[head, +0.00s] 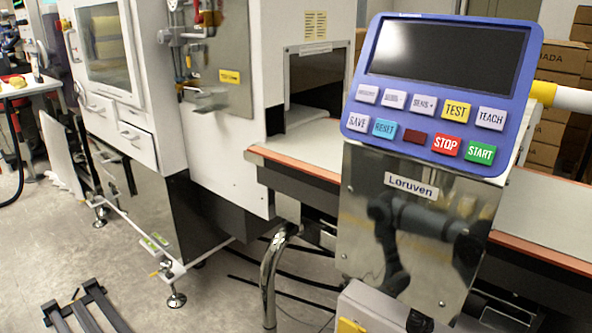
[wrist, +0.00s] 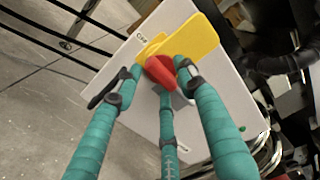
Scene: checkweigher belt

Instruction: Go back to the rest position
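In the wrist view my gripper (wrist: 160,78) has teal fingers with dark joints. Two fingers stand apart on either side of a red knob (wrist: 160,71), and a third reaches up from below it. The knob sits by yellow plates (wrist: 196,42) on a white box (wrist: 226,92). The fingertips are very close to the knob, but I cannot tell whether they touch it. In the head view the white box (head: 375,302) is partly cut off at the bottom edge, and the gripper's fingers cannot be made out there.
A blue-framed control panel (head: 440,85) with labelled buttons stands above a steel cabinet (head: 410,230). A conveyor belt (head: 322,148) runs behind it from the white machine (head: 110,110). A curved steel pipe (head: 270,275) and cables are nearby.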

